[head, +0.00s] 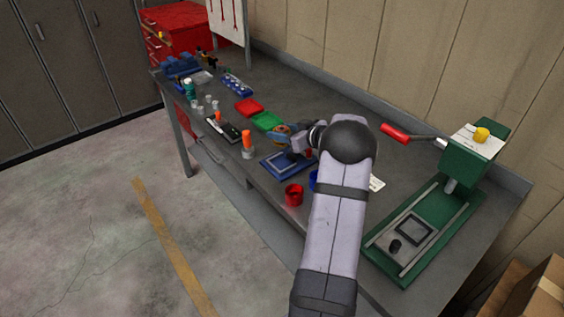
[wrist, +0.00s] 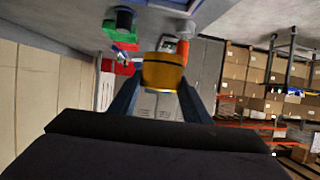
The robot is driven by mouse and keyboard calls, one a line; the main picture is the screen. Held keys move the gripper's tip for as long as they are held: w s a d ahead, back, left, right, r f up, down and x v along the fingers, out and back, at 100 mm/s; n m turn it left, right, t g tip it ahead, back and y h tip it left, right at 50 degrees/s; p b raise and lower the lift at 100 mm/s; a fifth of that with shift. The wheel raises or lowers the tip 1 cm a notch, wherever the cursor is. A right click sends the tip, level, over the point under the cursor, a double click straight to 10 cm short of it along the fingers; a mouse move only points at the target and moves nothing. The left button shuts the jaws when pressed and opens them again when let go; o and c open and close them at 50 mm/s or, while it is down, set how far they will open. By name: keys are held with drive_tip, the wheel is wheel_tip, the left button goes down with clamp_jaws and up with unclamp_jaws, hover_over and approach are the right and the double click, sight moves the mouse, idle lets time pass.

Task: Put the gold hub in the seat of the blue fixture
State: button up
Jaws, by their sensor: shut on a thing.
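The gold hub (wrist: 163,73) is held between the two fingers of my gripper (wrist: 160,95) in the wrist view; its rounded side faces the camera. In the head view my gripper (head: 281,136) is shut on the hub, low over the bench beside the far edge of the blue fixture (head: 268,167). The blue fixture is a flat square plate with a paler inner outline; my arm hides part of it, and I cannot make out its seat clearly. A blue edge (wrist: 180,4) also shows at the top of the wrist view.
A green tray (head: 266,121) and a red tray (head: 249,107) lie beyond the gripper. A red cup (head: 293,194) and a partly hidden blue cup (head: 313,181) stand nearer. A green press (head: 465,163) occupies the right end.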

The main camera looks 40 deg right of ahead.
drive_tip(key=shift+f+p, duration=0.95)
drive_tip(key=shift+f, duration=3.8)
drive_tip(key=shift+f, duration=0.1)
drive_tip(key=shift+f, duration=0.15)
drive_tip(key=o, duration=1.3)
drive_tip(key=shift+r, duration=0.25)
drive_tip(key=shift+s+d, duration=0.1)
drive_tip(key=shift+s, duration=0.25)
drive_tip(key=b+v, duration=0.2)
drive_tip(key=v, duration=0.9)
drive_tip(key=shift+b, duration=0.3)
